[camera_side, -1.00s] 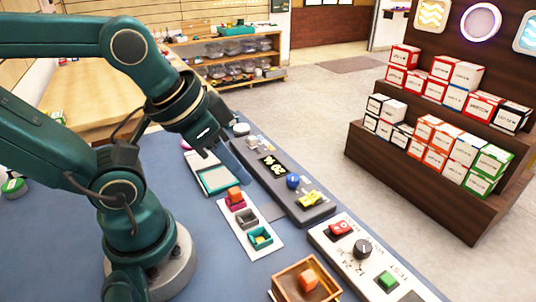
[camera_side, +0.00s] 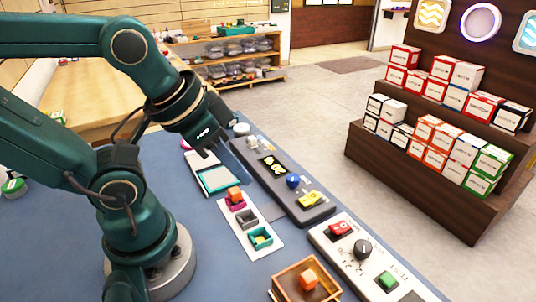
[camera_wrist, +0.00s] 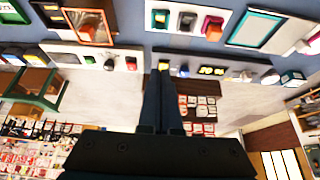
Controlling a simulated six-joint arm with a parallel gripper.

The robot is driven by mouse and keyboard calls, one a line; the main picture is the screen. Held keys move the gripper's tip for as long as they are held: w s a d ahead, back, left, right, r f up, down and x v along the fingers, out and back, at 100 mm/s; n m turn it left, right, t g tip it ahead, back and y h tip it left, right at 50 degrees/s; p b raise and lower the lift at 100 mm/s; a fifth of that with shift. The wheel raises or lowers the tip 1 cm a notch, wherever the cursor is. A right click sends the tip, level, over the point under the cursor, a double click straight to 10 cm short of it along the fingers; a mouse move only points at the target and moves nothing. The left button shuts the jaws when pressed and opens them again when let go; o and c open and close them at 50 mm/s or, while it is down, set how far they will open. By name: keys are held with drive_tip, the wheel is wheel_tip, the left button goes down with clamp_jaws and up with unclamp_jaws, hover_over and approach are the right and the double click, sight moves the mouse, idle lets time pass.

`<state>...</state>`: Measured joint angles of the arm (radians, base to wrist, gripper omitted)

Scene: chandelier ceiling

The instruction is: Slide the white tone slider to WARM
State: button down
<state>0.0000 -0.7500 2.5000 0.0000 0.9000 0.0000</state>
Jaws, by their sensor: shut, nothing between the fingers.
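The dark grey control panel (camera_side: 316,214) lies on the blue table, right of my gripper (camera_side: 240,174) in the side view. A small pale knob (camera_side: 251,141) near the panel's far end looks like the white tone slider. Its track and the WARM mark are too small to read, and my gripper stands close to it. I cannot tell whether they touch. In the wrist view my gripper (camera_wrist: 163,80) has its two dark fingers together and empty, their tips over the panel's edge. The slider is not clear in that view.
The dark panel also carries a yellow-marked display (camera_side: 273,165), a blue knob (camera_side: 292,181) and a yellow switch (camera_side: 310,198). A framed tray (camera_side: 216,180) and a white strip of coloured bins (camera_side: 262,252) lie beside it. A white panel (camera_side: 334,258) is nearer the camera.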

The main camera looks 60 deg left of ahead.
drive_tip(key=c, duration=0.9)
unclamp_jaws()
drive_tip(key=shift+o, duration=0.9)
drive_tip(key=shift+n, duration=0.4)
drive_tip(key=w+a+r+n+y, duration=0.2)
drive_tip(key=w+a+r+n, duration=0.2)
drive_tip(key=w+r+n, duration=0.15)
drive_tip(key=n+g+y, duration=0.3)
drive_tip(key=n+g, duration=0.1)
drive_tip(key=n, duration=0.7)
hover_over(252, 137)
drive_tip(key=w+d, duration=0.1)
drive_tip(key=d, duration=0.4)
wheel_tip(252, 137, down, 8)
drive_tip(key=shift+n+g+h, duration=0.3)
drive_tip(key=shift+n+g, duration=0.05)
drive_tip(key=shift+g, duration=0.45)
drive_tip(key=x, duration=0.7)
drive_tip(key=s+x, duration=0.1)
drive_tip(key=x, duration=0.2)
drive_tip(key=shift+a+f, duration=0.3)
clamp_jaws()
